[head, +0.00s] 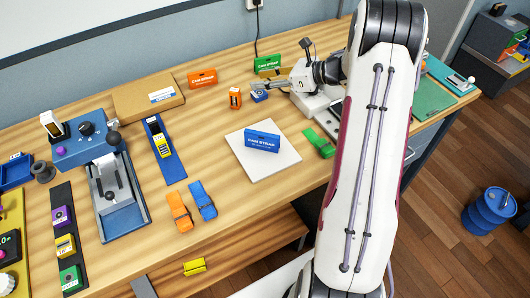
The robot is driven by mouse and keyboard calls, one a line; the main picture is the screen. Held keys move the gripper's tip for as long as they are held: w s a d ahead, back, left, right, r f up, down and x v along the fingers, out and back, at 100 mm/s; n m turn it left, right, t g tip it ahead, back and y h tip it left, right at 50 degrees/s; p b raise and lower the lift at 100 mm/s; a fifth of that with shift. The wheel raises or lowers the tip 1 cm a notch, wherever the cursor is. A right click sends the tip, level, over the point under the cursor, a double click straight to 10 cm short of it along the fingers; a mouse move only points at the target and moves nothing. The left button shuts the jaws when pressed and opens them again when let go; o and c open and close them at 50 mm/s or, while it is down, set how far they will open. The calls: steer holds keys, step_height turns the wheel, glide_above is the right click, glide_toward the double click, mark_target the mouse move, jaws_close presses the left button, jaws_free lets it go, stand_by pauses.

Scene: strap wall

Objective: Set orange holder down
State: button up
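The orange holder (202,77) stands at the back of the wooden table, near the wall, with a label on its front. It appears to rest on the tabletop. My gripper (259,86) is to its right and apart from it, pointing left, low over the table. A small blue item (259,96) shows just below the fingertips; I cannot tell whether they touch it. The fingers are too small to tell open from shut. A blue holder (262,141) stands on a white square board (248,162). A green holder (268,63) stands at the back.
A cardboard box (147,97) lies left of the orange holder. A small orange item (235,98) stands between that holder and my gripper. Orange (180,211), blue (203,200) and green (319,143) straps lie in front. A blue device (86,142) stands left.

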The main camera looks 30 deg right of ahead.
steer(key=w+r+m+t+h, duration=0.35)
steer(key=r+m+h, duration=0.35)
steer(key=r+m, duration=0.65)
steer(key=s+a+r+m+g+h, duration=0.1)
steer(key=s+a+r+m+h, duration=0.3)
steer(key=s+r+m, duration=0.5)
steer(key=s+a+f+m+g+y, duration=0.1)
steer(key=s+a+m, duration=0.4)
steer(key=s, duration=0.5)
steer(key=s+a+f+m+g, duration=0.3)
steer(key=s+a+m, duration=0.3)
steer(key=s, duration=0.5)
steer(key=s+a+f+m+g+y, duration=0.1)
steer(key=s+a+f+m+g, duration=0.2)
steer(key=s+a+m, duration=0.3)
steer(key=s+f+m, duration=0.1)
steer(key=s+m, duration=0.2)
steer(key=s, duration=0.2)
steer(key=shift+m+y, duration=0.3)
steer(key=shift+m, duration=0.05)
